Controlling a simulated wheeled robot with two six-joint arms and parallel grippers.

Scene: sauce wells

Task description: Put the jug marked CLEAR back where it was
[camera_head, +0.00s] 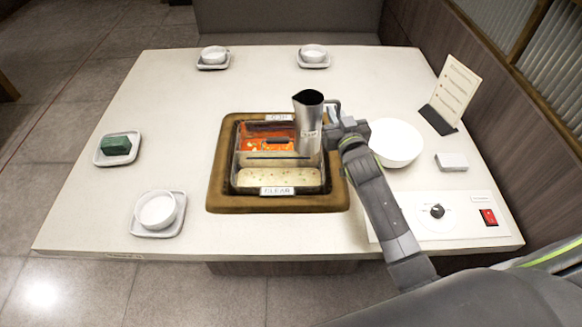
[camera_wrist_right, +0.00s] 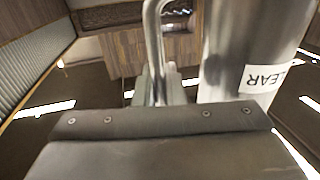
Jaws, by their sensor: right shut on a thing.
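The steel jug (camera_head: 308,110) is upright over the right side of the hot pot. Its label reads CLEAR in the right wrist view (camera_wrist_right: 268,79). My right gripper (camera_head: 336,132) is shut on the jug's handle, which shows in the right wrist view (camera_wrist_right: 155,50). The pot (camera_head: 216,165) has a brown rim and a divider. Its near well, labelled CLEAR (camera_head: 277,191), holds pale broth (camera_head: 280,179). Its far well holds red broth (camera_head: 254,140). The jug hides part of the pot's right edge. My left gripper is not in view.
A white bowl (camera_head: 397,143) stands close right of my right gripper.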

